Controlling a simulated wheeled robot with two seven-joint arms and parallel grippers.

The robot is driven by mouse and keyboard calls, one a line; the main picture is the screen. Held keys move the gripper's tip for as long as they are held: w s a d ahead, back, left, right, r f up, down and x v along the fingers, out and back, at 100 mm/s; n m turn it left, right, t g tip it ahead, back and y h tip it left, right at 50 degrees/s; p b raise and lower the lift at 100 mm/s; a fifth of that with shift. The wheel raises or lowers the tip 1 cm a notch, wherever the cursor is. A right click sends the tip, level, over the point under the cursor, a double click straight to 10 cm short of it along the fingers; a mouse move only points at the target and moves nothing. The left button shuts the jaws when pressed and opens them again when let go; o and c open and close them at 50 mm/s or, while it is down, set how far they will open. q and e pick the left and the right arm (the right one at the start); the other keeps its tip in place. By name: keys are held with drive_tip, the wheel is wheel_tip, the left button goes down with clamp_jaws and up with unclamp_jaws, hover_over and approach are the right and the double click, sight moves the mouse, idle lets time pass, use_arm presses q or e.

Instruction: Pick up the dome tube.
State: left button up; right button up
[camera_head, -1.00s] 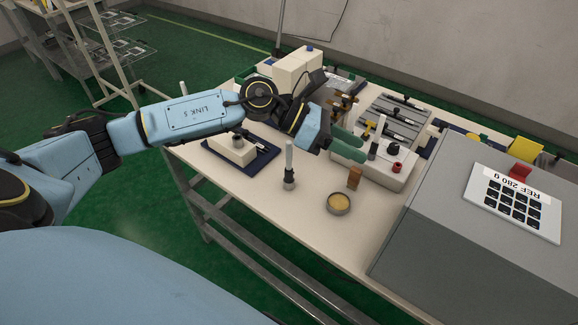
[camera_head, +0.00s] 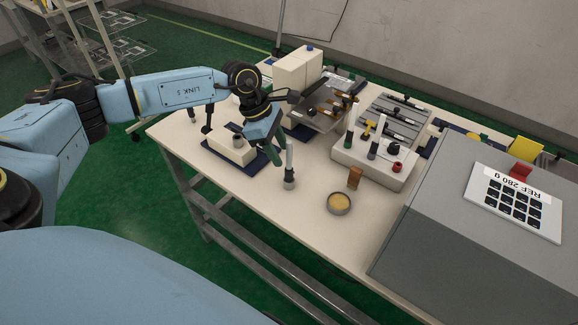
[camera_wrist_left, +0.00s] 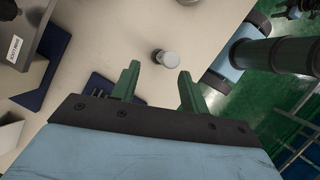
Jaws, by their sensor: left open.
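A pale, slim tube (camera_head: 289,156) stands upright in a small dark holder (camera_head: 289,181) near the table's front edge; I take it for the dome tube. My left gripper (camera_head: 273,153) is just left of the tube in the head view, pointing down, with its green fingers apart and empty. In the left wrist view, a pale round-ended piece (camera_wrist_left: 171,60), seemingly this tube's top, shows just beyond the open fingertips (camera_wrist_left: 158,72). The gripper does not hold it. The exact shape of the tube's tip is too small to tell. My right gripper is out of view.
A round tin (camera_head: 339,203) and a brown block (camera_head: 355,178) stand to the right. A white control box (camera_head: 372,170) and a grey cabinet (camera_head: 430,240) with a keypad (camera_head: 513,204) are further right.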

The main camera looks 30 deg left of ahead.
sight(285, 178)
use_arm(q)
drive_tip(key=x, duration=0.5)
drive_tip(key=shift+s+a+f, duration=0.1)
drive_tip(key=shift+a+f, duration=0.05)
drive_tip(key=shift+f, duration=0.15)
clamp_jaws()
